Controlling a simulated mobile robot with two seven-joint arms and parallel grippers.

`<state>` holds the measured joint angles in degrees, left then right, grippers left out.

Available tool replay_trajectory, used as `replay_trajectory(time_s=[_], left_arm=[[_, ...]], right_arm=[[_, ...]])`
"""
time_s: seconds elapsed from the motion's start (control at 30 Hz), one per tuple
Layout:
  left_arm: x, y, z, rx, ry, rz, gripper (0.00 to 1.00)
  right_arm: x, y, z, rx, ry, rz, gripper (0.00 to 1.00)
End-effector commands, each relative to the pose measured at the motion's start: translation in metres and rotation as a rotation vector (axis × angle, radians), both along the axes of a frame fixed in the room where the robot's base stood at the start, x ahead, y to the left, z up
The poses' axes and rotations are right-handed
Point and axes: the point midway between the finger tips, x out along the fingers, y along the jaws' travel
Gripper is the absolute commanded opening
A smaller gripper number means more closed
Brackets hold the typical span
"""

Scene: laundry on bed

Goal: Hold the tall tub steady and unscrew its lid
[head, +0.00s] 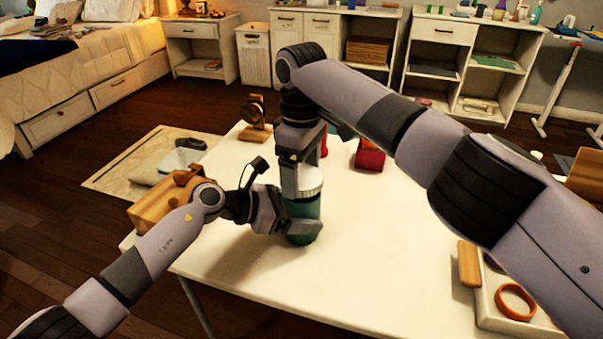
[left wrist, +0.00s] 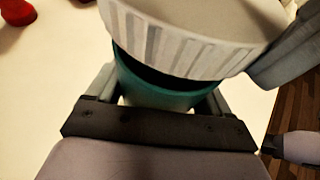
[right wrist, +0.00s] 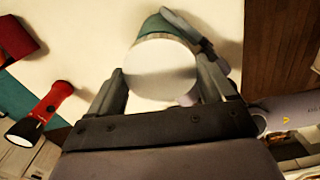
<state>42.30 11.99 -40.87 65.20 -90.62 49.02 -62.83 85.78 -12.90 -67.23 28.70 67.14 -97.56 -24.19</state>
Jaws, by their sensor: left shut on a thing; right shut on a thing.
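The tall tub (head: 306,210) is a green-teal cylinder standing upright on the white table. Its white ribbed lid (head: 309,184) is at its top; in the left wrist view the lid (left wrist: 185,38) shows above the teal tub body (left wrist: 155,92), with a dark band between them. I cannot tell whether the lid is clear of the tub. My left gripper (head: 285,222) is shut on the tub's body from the left, low down. My right gripper (head: 302,182) comes from above and is shut on the lid, whose flat top (right wrist: 163,75) shows between its fingers.
A red flashlight (right wrist: 48,112) and a red box (head: 370,154) are behind the tub. A wooden stand (head: 254,115) is at the far table edge, and a wooden box (head: 160,210) at the left. A tray (head: 492,305) with an orange ring (head: 516,301) is at the right. The table's front middle is clear.

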Motion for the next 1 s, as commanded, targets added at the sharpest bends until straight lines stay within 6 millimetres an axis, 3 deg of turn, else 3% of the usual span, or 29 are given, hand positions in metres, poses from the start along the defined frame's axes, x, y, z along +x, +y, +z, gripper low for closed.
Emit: replay_trajectory(time_s=[0.57, 0.9, 1.0], left_arm=[[0.0, 0.0, 0.0, 0.0, 0.0, 0.0, 0.0], [0.0, 0.0, 0.0, 0.0, 0.0, 0.0, 0.0], [0.0, 0.0, 0.0, 0.0, 0.0, 0.0, 0.0]], right_arm=[[0.0, 0.0, 0.009, 0.0, -0.001, 0.0, 0.46], [0.0, 0.0, 0.045, 0.002, -0.001, 0.0, 0.46], [0.0, 0.0, 0.047, 0.001, 0.0, 0.0, 0.46]])
